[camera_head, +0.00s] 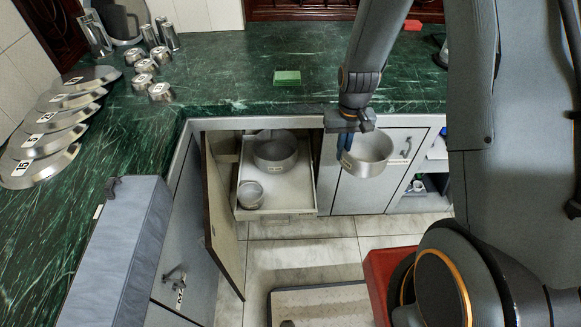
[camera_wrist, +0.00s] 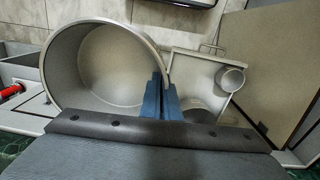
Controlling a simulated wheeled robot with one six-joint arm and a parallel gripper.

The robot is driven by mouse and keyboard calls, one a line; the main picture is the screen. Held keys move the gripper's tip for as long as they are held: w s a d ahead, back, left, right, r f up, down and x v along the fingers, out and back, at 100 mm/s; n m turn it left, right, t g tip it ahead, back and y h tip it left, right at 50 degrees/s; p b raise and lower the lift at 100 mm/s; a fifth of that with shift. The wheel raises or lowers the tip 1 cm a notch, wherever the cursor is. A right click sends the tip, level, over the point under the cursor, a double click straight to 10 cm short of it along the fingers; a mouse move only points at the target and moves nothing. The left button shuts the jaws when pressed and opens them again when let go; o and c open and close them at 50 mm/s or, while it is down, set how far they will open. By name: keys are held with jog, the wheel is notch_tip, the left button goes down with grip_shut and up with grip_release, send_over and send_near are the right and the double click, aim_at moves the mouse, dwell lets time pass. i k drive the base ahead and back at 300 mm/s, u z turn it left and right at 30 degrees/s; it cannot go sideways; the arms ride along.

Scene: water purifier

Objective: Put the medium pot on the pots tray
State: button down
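My gripper (camera_head: 346,143) has its blue fingers shut on the rim of a metal pot, the medium pot (camera_head: 369,156). The pot hangs upright and empty, in front of the cabinet door right of the pots tray (camera_head: 300,190). In the wrist view, the blue fingers (camera_wrist: 161,98) pinch the rim of the medium pot (camera_wrist: 100,65). The pulled-out white pots tray also shows there (camera_wrist: 188,66). A larger pot (camera_head: 275,152) stands at the tray's back and a small pot (camera_head: 250,195) at its front left.
An open cabinet door (camera_head: 222,215) stands along the tray's left side. The green counter (camera_head: 230,75) runs above the tray. A red box (camera_head: 385,280) stands on the floor at the right. The tray's front right is bare.

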aim_at(293, 192)
jog(key=k, duration=0.45)
jog(key=z, duration=1.45)
jog(key=i, duration=0.9)
jog(key=u, duration=2.55)
